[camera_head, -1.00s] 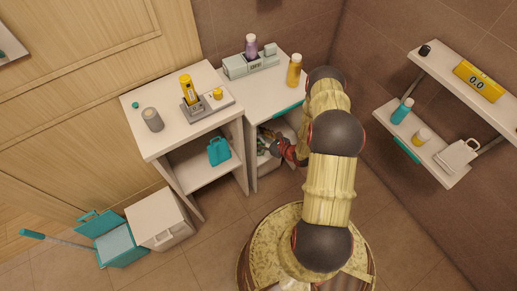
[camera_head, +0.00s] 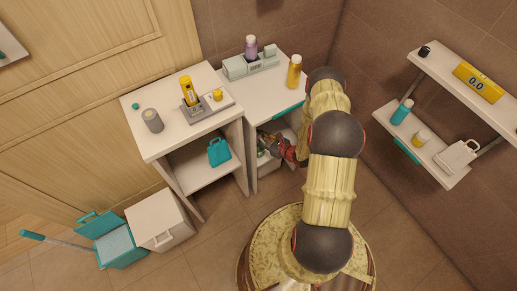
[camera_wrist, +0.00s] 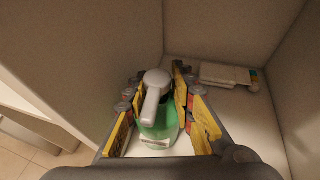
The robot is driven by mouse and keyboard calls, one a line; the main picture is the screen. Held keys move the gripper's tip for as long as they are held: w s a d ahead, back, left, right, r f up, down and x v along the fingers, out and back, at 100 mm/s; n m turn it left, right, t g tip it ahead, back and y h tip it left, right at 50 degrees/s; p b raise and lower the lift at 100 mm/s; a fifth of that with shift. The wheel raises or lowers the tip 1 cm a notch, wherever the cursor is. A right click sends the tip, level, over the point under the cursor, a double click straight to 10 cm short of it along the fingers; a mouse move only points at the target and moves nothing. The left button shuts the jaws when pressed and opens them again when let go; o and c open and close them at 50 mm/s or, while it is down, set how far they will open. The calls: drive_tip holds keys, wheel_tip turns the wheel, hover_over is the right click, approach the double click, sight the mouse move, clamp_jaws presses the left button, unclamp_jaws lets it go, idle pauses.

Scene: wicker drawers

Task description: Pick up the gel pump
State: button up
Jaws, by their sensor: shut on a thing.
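The gel pump (camera_wrist: 157,118) shows in the wrist view as a green bottle with a grey-white pump head and spout. It stands upright inside a white cabinet compartment. My gripper (camera_wrist: 160,92) has its yellow-padded fingers on both sides of the bottle and is shut on it. The fingers hide part of the bottle's sides. In the head view, my gripper (camera_head: 272,142) reaches into the lower opening of the right-hand white cabinet, and the bottle is mostly hidden there.
A white and grey item with coloured ends (camera_wrist: 228,75) lies at the back of the compartment. Its walls (camera_wrist: 130,50) stand close on the left and right. A teal bag (camera_head: 219,152) sits in the neighbouring cabinet. A yellow bottle (camera_head: 294,70) stands on the cabinet top above.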

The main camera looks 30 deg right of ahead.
drive_tip(key=shift+s+a+f, duration=0.2)
drive_tip(key=shift+s, duration=0.05)
clamp_jaws()
